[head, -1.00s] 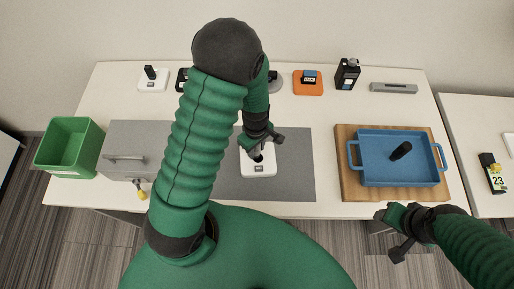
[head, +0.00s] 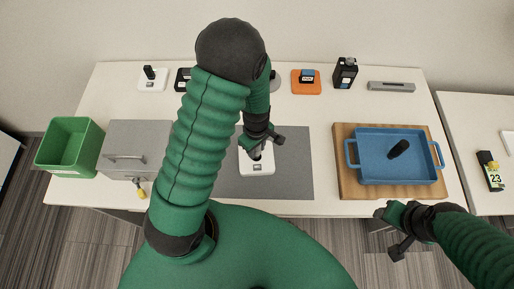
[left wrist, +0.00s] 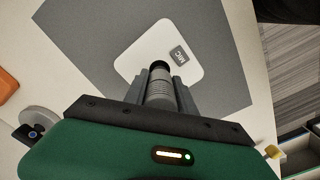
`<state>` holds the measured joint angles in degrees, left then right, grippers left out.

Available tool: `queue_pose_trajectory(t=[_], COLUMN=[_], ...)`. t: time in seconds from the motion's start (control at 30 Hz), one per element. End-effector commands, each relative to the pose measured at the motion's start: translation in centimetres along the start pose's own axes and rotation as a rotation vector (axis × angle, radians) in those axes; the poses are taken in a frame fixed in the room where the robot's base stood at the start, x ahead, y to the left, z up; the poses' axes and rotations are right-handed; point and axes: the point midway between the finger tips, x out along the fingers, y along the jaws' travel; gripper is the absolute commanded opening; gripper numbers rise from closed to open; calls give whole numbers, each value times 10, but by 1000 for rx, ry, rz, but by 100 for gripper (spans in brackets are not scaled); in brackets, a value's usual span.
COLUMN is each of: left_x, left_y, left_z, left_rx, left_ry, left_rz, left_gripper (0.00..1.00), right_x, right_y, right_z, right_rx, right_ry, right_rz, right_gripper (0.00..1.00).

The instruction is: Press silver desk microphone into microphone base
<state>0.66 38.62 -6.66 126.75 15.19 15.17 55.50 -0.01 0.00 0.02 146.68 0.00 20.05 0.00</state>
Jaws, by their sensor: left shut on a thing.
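The silver desk microphone (left wrist: 160,92) is a grey cylinder with a black end, clasped between the fingers of my left gripper (left wrist: 163,78). The microphone base (left wrist: 142,47) is a white rounded plate with a dark MIC label. In the head view the base (head: 257,168) lies on the grey mat, with my left gripper (head: 258,150) right above its far part. The black end overlaps the base in the left wrist view; I cannot tell whether it is seated. My right gripper (head: 391,231) is empty off the table's front edge, its fingers apart.
The grey mat (head: 292,165) is clear right of the base. A blue tray (head: 372,172) with a black item stands on a wooden board at right. A grey drawer box (head: 133,137) and green bin (head: 67,150) stand at left. Small devices line the back.

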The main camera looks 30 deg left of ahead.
Motion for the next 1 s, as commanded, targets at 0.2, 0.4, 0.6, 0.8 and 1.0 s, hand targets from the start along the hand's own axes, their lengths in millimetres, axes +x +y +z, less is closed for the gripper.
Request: queue_pose_trajectory(t=[0.2,0.4,0.6,0.8,1.0], left_x=[0,0,0,0,0], left_y=[0,0,-1,-2,-2], left_z=[-1,-2,-4,-7,-7], left_rx=[1,1,-2,-1,-1], left_ry=[-2,-2,-3,-6,-6], left_rz=[1,1,1,1,1], left_gripper=[0,0,0,0,0], right_x=[0,0,-1,-1,-1], right_y=[0,0,0,0,0], right_z=[0,0,0,0,0], right_rx=[1,1,0,0,1], right_ry=[0,0,0,0,0], right_rz=[0,0,0,0,0], right_gripper=[53,53,53,53,53])
